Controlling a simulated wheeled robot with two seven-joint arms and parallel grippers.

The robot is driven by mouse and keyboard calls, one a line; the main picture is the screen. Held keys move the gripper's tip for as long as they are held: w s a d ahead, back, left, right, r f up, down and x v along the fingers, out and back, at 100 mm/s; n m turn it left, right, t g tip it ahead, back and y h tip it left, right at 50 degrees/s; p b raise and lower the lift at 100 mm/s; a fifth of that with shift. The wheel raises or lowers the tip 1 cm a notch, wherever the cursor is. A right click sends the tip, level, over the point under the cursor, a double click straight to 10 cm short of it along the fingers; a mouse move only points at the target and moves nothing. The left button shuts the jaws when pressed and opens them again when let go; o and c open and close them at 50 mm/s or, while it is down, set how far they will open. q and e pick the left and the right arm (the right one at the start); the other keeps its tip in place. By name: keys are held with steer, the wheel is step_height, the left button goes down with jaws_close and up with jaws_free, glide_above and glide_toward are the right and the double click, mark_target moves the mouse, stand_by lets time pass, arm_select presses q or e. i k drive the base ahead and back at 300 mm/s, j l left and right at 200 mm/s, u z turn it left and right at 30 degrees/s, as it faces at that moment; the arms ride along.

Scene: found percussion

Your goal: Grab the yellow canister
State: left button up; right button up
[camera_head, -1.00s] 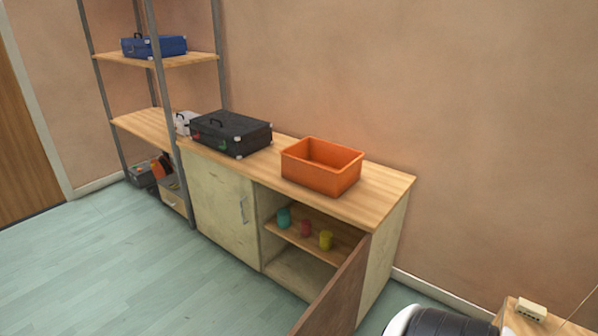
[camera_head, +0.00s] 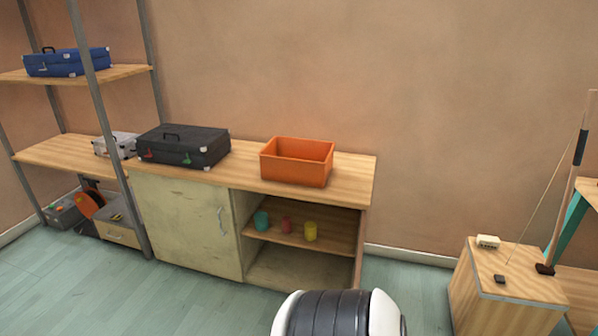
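The yellow canister (camera_head: 310,231) stands upright on the inner shelf (camera_head: 278,238) of the open cabinet, at the right of a row of three. A red canister (camera_head: 286,225) is just left of it, and a teal canister (camera_head: 261,221) is further left. Neither of my grippers is in view. A rounded black and white part of my own body shows at the bottom, in front of the cabinet.
An orange bin (camera_head: 297,172) and a black case (camera_head: 183,150) stand on the cabinet top (camera_head: 350,180). The cabinet's left door (camera_head: 185,225) is shut. A wooden box (camera_head: 508,300) stands at the right. The floor (camera_head: 150,300) front left is clear.

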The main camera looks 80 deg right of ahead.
mark_target(310, 227)
steer(key=i+l+z, duration=0.15)
steer(key=i+z, duration=0.2)
steer(key=z, duration=0.15)
steer(key=i+z, duration=0.45)
steer(key=i+j+z, duration=0.15)
steer(key=i+z, duration=0.15)
steer(key=z, duration=0.2)
steer(key=i+j+z, duration=0.3)
steer(key=z, duration=0.2)
steer(key=i, duration=0.05)
